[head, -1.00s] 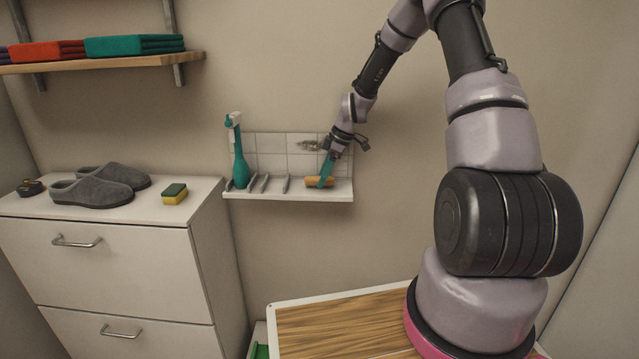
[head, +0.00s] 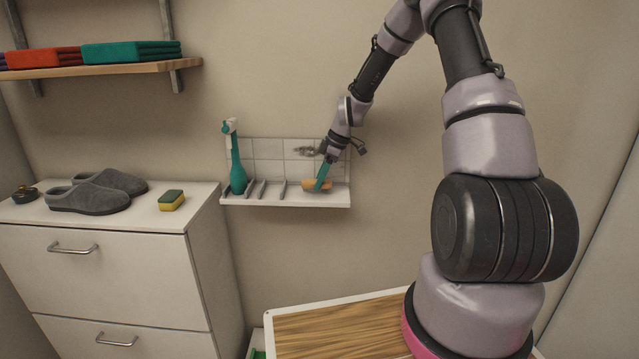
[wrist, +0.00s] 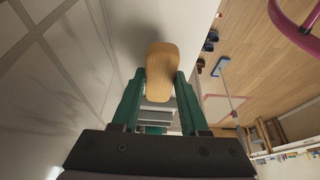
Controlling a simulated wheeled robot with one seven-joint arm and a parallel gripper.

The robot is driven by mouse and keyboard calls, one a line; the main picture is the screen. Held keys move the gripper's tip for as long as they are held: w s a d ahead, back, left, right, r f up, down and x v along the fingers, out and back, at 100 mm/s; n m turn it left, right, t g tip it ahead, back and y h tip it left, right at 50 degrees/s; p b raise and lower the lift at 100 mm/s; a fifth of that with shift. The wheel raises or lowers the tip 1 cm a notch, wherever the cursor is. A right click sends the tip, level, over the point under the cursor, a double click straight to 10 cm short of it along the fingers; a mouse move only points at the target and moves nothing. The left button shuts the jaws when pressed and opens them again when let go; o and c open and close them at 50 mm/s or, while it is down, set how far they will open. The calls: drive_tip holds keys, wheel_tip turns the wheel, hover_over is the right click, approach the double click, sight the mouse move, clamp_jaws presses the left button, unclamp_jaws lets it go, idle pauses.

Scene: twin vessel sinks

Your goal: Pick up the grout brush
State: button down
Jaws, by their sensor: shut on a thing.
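The grout brush, a tan wooden block (head: 311,185), is at the right part of the small white wall shelf (head: 270,202). My gripper (head: 321,179) reaches down to it from the upper right, and its teal fingers are shut on it. In the wrist view the rounded wooden brush (wrist: 160,68) sits between the two green fingertips, close to the tiled wall. Its bristles are hidden. I cannot tell whether it still touches the shelf.
A teal spray bottle (head: 237,167) stands at the shelf's left end, with upright dividers (head: 262,189) beside it. A white cabinet (head: 120,260) at left bears grey slippers (head: 97,190) and a sponge (head: 171,200). Folded towels (head: 132,52) lie on a higher shelf.

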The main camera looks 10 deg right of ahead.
wheel_tip(320, 180, up, 6)
drive_tip(key=shift+r, duration=0.1)
drive_tip(key=s+a, duration=0.2)
drive_tip(key=s, duration=0.7)
drive_tip(key=s+a, duration=0.3)
drive_tip(key=s, duration=0.7)
